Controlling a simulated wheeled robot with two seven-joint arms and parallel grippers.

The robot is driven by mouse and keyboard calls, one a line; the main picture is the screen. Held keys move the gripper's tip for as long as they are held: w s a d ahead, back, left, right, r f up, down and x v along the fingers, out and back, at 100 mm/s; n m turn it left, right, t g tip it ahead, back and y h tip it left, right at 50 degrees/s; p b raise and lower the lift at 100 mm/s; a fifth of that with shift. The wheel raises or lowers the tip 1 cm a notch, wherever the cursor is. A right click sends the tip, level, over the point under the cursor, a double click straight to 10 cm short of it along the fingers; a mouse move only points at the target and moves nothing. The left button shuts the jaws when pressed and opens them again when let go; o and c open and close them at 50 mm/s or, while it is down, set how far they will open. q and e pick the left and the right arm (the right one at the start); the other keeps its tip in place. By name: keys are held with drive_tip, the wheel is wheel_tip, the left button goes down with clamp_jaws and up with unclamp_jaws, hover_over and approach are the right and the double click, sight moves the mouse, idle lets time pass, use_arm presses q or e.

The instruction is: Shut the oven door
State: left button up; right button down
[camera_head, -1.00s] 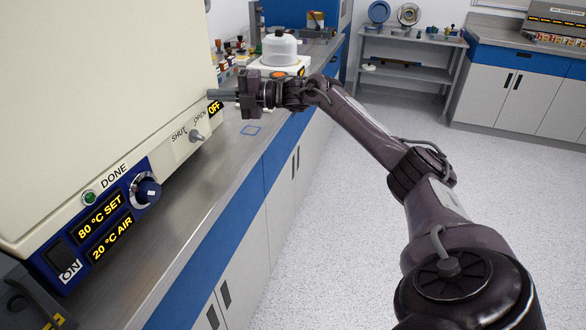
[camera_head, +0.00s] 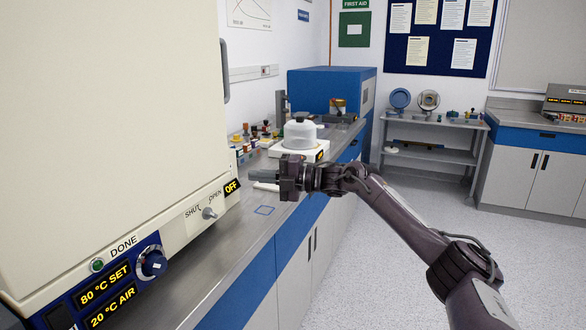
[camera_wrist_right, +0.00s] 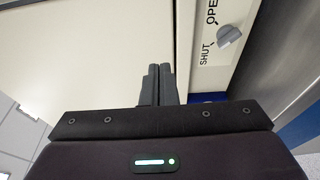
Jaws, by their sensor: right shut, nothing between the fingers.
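The cream oven (camera_head: 110,120) fills the left of the head view. Its large flat door face, with a grey handle (camera_head: 224,70) at the right edge, stands above a control strip. Whether the door is fully closed cannot be told. A small knob (camera_head: 209,213) sits between the words SHUT and OPEN; it also shows in the wrist view (camera_wrist_right: 230,36). My right gripper (camera_head: 256,176) is shut and empty, pointing left just right of the oven's edge in the head view. In the wrist view its fingertips (camera_wrist_right: 158,70) lie over the cream face. My left gripper is not in view.
The steel bench (camera_head: 195,285) runs along below the oven. A white device with a domed cover (camera_head: 300,133) and small coloured items stand behind my gripper. A blue cabinet (camera_head: 330,92) is farther back. The floor (camera_head: 385,290) on the right is clear.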

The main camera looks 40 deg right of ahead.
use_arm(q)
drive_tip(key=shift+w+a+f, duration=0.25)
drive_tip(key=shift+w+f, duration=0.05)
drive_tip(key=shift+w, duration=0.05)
use_arm(e)
drive_tip(key=w+d, duration=0.3)
drive_tip(key=d, duration=0.5)
drive_tip(key=shift+f, duration=0.15)
drive_tip(key=shift+d, duration=0.1)
idle(0.4)
